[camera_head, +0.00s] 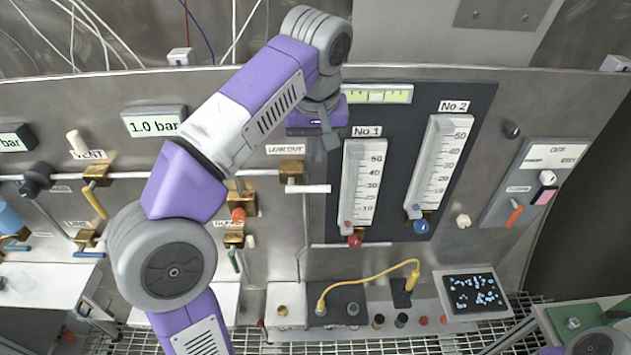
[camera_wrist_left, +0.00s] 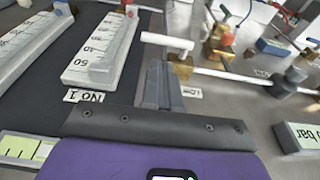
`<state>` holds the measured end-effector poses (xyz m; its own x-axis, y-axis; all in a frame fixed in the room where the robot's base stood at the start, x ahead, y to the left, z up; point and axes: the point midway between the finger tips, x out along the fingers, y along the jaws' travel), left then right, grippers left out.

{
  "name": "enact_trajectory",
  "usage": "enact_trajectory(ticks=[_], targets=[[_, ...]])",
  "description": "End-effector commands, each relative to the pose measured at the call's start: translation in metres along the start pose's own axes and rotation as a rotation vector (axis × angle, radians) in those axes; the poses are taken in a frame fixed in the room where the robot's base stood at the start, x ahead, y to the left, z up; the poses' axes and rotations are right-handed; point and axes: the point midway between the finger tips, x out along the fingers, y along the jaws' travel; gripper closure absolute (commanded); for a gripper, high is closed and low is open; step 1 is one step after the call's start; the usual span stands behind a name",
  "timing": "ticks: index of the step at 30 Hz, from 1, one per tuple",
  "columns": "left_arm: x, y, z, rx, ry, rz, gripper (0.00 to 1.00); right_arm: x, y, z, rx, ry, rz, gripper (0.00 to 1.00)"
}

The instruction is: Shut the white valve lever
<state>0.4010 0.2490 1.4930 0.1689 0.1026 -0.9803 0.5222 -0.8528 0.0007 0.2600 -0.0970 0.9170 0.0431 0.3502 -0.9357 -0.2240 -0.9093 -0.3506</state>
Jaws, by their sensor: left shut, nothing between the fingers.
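The white valve lever (camera_head: 307,189) is on a brass valve (camera_head: 291,172) under a label that seems to read LOW OUT. It points right, roughly in line with the horizontal pipe (camera_head: 262,173). In the left wrist view the lever (camera_wrist_left: 167,41) sticks out from its brass body (camera_wrist_left: 181,66), just beyond the fingertips. My left gripper (camera_head: 328,138) is shut and empty, above and slightly right of the lever. Its fingers, also in the left wrist view (camera_wrist_left: 160,66), appear apart from the lever. My right gripper does not show.
Gauge No 1 (camera_head: 362,185) stands close right of the lever, and gauge No 2 (camera_head: 440,160) beyond it. Below, a yellow cable (camera_head: 365,276) arches over a shelf. My left arm hides part of the pipework.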

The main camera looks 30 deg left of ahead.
Motion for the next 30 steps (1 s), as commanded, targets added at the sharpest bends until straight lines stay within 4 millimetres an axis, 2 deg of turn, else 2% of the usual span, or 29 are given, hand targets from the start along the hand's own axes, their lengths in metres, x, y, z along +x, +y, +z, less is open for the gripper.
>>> enact_trajectory(ticks=[1, 6, 12, 18, 30], targets=[[0.016, -0.001, 0.001, -0.001, -0.004, -0.003, 1.0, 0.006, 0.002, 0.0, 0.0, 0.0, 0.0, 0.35], [0.051, -0.001, 0.001, -0.002, -0.003, -0.002, 1.0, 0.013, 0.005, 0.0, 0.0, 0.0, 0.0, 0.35], [0.081, -0.001, 0.0, -0.001, -0.002, -0.001, 1.0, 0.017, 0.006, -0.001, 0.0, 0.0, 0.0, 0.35], [0.093, 0.0, 0.0, 0.0, -0.001, 0.0, 1.0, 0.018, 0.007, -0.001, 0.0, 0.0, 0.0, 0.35], [0.094, 0.0, 0.0, 0.0, 0.0, -0.001, 1.0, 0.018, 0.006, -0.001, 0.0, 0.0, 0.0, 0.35]])
